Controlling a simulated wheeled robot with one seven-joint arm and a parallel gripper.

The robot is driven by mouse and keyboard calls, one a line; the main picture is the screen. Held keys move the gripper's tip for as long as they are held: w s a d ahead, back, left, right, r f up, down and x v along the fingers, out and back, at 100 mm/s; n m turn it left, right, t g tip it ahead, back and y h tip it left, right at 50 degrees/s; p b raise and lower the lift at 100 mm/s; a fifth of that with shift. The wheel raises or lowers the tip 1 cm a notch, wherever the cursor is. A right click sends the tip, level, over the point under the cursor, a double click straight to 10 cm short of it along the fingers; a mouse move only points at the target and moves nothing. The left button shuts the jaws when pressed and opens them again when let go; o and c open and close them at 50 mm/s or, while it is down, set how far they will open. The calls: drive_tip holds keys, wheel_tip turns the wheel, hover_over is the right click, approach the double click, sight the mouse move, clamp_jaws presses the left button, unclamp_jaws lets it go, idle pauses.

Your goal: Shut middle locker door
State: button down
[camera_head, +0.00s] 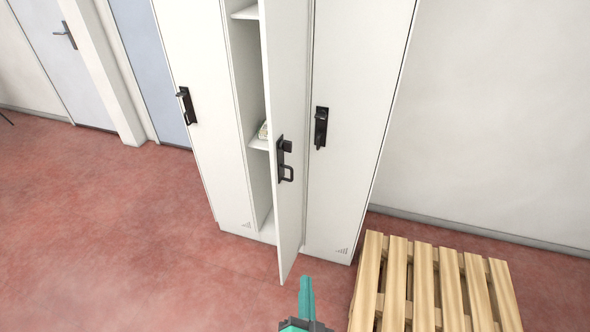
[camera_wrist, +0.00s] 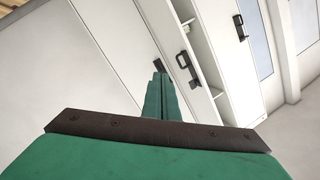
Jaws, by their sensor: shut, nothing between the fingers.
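The middle locker door (camera_head: 285,210) is white and stands open, swung out toward me from the locker's right side. It carries a black latch and loop handle (camera_head: 285,172). The open middle locker (camera_head: 246,60) shows pale shelves, with a small light-coloured item (camera_head: 263,131) on one of them. In the wrist view the door handle (camera_wrist: 182,60) is ahead of the fingers. My gripper (camera_head: 306,292) is shut and empty, in front of and below the door's lower edge, to its right in the head view. In the wrist view my gripper (camera_wrist: 160,80) points toward the lockers.
The left locker door (camera_head: 205,150) and right locker door (camera_head: 350,120) are closed, each with a black handle. A wooden pallet (camera_head: 425,275) is on the right. Red floor (camera_head: 110,230) is clear at left. A grey door (camera_head: 50,50) stands far left.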

drive_tip(key=w+r+m+t+h, duration=0.1)
drive_tip(key=w+r+m+h, duration=0.2)
drive_tip(key=w+r+m, duration=1.3)
drive_tip(key=w+a+n, duration=0.1)
drive_tip(key=w+n, duration=0.1)
drive_tip(key=w, duration=0.6)
drive_tip(key=w+a+r+n, duration=0.1)
drive_tip(key=w, duration=0.8)
drive_tip(key=shift+a+r+n, duration=0.3)
drive_tip(key=shift+n, duration=0.1)
drive_tip(key=shift+w, duration=0.1)
